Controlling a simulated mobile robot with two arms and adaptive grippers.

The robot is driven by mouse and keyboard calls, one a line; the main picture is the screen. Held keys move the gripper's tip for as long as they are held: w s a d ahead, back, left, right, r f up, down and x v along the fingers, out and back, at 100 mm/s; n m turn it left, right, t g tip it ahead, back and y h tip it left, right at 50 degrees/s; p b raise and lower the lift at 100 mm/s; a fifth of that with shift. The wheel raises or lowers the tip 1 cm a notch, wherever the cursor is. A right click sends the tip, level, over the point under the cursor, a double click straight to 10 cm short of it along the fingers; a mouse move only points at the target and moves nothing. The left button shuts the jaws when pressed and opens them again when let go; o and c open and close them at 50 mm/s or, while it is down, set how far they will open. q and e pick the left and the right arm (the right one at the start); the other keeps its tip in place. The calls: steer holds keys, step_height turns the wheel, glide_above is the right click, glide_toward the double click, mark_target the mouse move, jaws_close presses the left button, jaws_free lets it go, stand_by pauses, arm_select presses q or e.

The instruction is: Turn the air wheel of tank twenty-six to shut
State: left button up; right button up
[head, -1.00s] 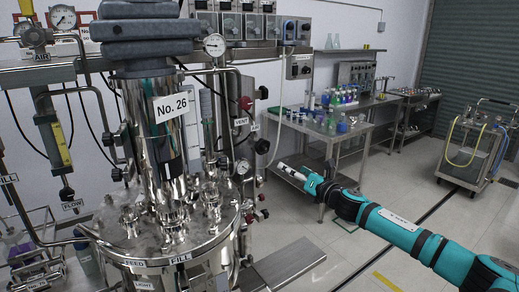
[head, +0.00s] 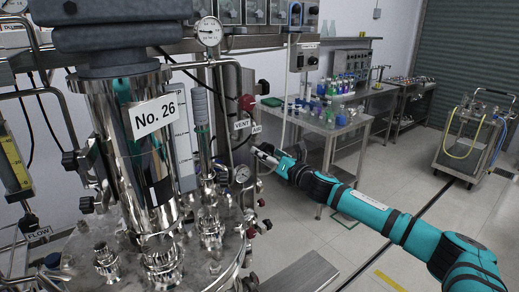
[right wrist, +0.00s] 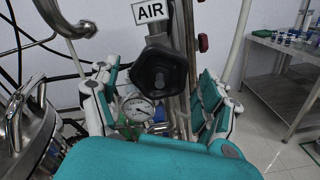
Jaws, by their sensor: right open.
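Tank twenty-six (head: 135,165) is a shiny steel vessel labelled "No. 26" at the left in the head view. The AIR label (head: 257,129) hangs on its piping, right of the VENT label. My right gripper (head: 264,152) is just below the AIR label and hides the wheel there. In the right wrist view the black lobed air wheel (right wrist: 160,72) is right under the AIR label (right wrist: 150,11). My right gripper (right wrist: 157,82) is open, with fingers left and right of the wheel. I cannot tell whether they touch it. My left gripper is not in view.
A round gauge (right wrist: 137,108) is close below the wheel. Another black wheel (head: 262,87) and a red part (head: 247,103) are above the labels. A steel bench (head: 318,122) with bottles stands behind. The floor right of my arm is mostly clear.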

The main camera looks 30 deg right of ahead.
steer(key=shift+w, duration=0.55)
steer(key=shift+s+r, duration=0.15)
steer(key=shift+s, duration=0.15)
steer(key=shift+a, duration=0.1)
steer(key=shift+c, duration=1)
steer(key=shift+w, duration=0.1)
steer(key=c, duration=1)
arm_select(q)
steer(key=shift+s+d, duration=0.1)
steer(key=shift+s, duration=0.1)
arm_select(e)
steer(key=shift+o, duration=0.2)
